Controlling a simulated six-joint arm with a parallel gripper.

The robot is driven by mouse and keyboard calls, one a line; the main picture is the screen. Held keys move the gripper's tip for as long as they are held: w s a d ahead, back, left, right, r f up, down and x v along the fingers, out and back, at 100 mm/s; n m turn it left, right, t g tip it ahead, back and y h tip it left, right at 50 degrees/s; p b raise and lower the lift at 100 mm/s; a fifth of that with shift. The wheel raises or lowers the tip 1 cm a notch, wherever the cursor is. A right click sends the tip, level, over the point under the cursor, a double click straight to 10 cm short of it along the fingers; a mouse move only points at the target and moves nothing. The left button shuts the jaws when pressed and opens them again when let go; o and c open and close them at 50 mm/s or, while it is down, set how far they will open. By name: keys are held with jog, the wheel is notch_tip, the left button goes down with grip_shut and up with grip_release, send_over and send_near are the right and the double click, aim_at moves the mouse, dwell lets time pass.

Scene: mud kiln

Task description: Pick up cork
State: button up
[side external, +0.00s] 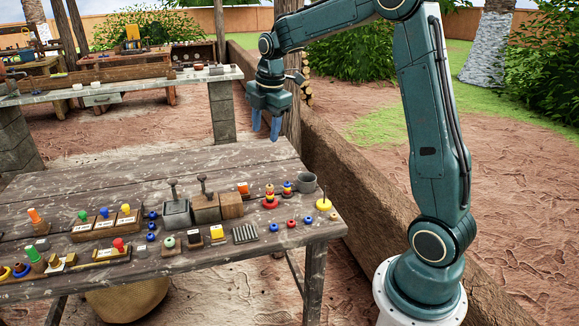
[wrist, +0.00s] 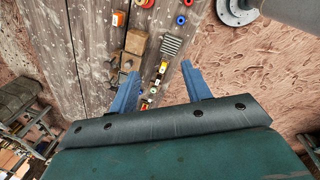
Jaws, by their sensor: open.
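I cannot pick out the cork for certain; the small items on the wooden table (side external: 130,165) are too small to tell. My gripper (side external: 275,128) hangs above the far edge of the table, fingers pointing down, with nothing between them. In the wrist view my gripper (wrist: 161,68) shows two blue fingers spread apart, with the table and a row of small items far below. A brown wooden block (side external: 232,205) stands near the table's middle.
A ribbed grey plate (side external: 245,234), a grey cup (side external: 306,182) and a yellow disc (side external: 323,204) are to the right. The table's back is clear.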

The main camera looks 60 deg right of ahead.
jog(key=w+d+f+n+g, duration=0.1)
jog(key=w+d+f+n, duration=0.3)
jog(key=d+f, duration=0.6)
jog(key=shift+w+f+n+y, duration=0.3)
jog(key=shift+f+n, duration=0.05)
jog(key=shift+n, duration=0.55)
jog(key=shift+f, duration=0.1)
send_over(269, 185)
jog(key=f, duration=0.8)
jog(key=shift+s+d+f, duration=0.1)
jog(key=shift+s, duration=0.25)
jog(key=shift+f, duration=0.1)
jog(key=shift+w+f, duration=0.15)
jog(key=shift+f, duration=1.15)
jog(key=shift+w+f, duration=0.15)
jog(key=shift+f, duration=1.1)
grip_shut()
